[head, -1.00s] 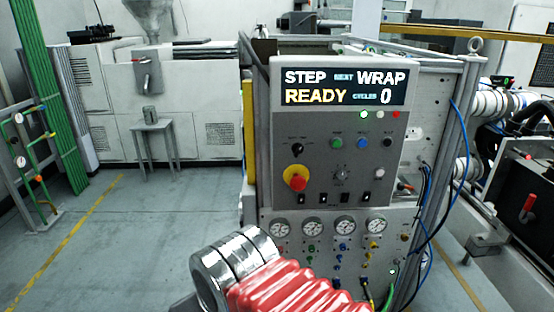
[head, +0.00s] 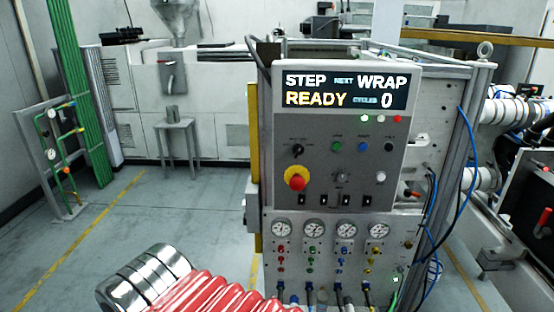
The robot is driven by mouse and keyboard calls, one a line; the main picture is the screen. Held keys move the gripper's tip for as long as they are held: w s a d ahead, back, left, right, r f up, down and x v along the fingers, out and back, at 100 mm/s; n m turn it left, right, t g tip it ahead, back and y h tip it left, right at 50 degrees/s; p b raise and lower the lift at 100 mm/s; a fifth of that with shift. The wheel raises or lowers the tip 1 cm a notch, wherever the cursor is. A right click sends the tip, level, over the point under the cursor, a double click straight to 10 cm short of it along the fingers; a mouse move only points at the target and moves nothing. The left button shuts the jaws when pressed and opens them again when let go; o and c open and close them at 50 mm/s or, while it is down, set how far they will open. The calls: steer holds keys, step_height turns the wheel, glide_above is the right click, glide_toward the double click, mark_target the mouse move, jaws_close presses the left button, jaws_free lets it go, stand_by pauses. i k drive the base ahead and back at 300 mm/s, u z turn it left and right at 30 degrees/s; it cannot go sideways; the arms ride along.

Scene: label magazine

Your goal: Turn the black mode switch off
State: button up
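A black rotary switch (head: 297,150) sits at the upper left of the grey control panel (head: 320,165), above a red and yellow mushroom button (head: 295,178). It looks like the mode switch, but its label is too small to read, and I cannot tell its setting for sure. A row of small black rocker switches (head: 323,201) runs along the panel's lower edge. My gripper is not in view. Part of my arm, with silver rings and a red ribbed sleeve, shows at the bottom, in front of and below the panel.
The panel's display (head: 346,91) reads STEP NEXT WRAP, READY, CYCLES 0. Several gauges (head: 345,229) and hoses sit below the panel. Blue cables (head: 462,180) hang at its right. Open grey floor (head: 150,235) lies to the left, with a small stool (head: 177,140) behind.

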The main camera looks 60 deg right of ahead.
mark_target(298, 150)
steer(key=u, duration=0.65)
steer(key=i, duration=1.1)
steer(key=z, duration=2.7)
